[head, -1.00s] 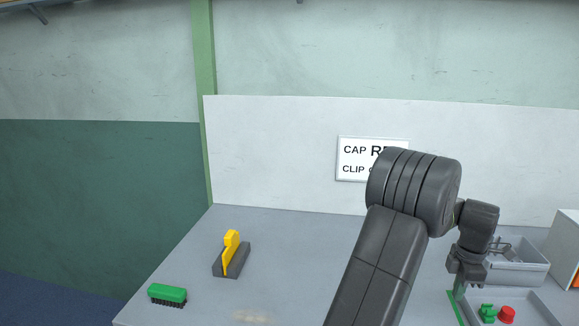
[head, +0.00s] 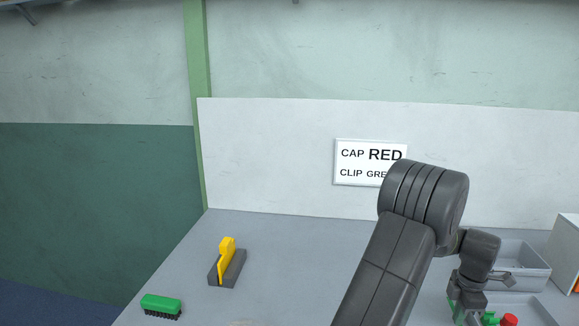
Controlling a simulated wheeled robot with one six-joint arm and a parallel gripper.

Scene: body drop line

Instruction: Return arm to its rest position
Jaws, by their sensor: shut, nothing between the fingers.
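My arm rises from the bottom of the head view, bends at a thick elbow and hangs down at the right. My gripper (head: 463,314) is at its end, low in the picture, pointing down. Its fingers are shut and hold nothing. Its tips are partly lost among the things behind it and near the lower edge. It is over the right part of the grey table (head: 300,265), in front of the grey bin (head: 520,262).
A green brush (head: 162,304) and a yellow tool in a dark holder (head: 227,280) are on the table's left. Green and red parts (head: 510,320) lie beside my gripper at the lower right. A sign (head: 352,153) hangs behind my elbow. The table's middle left is clear.

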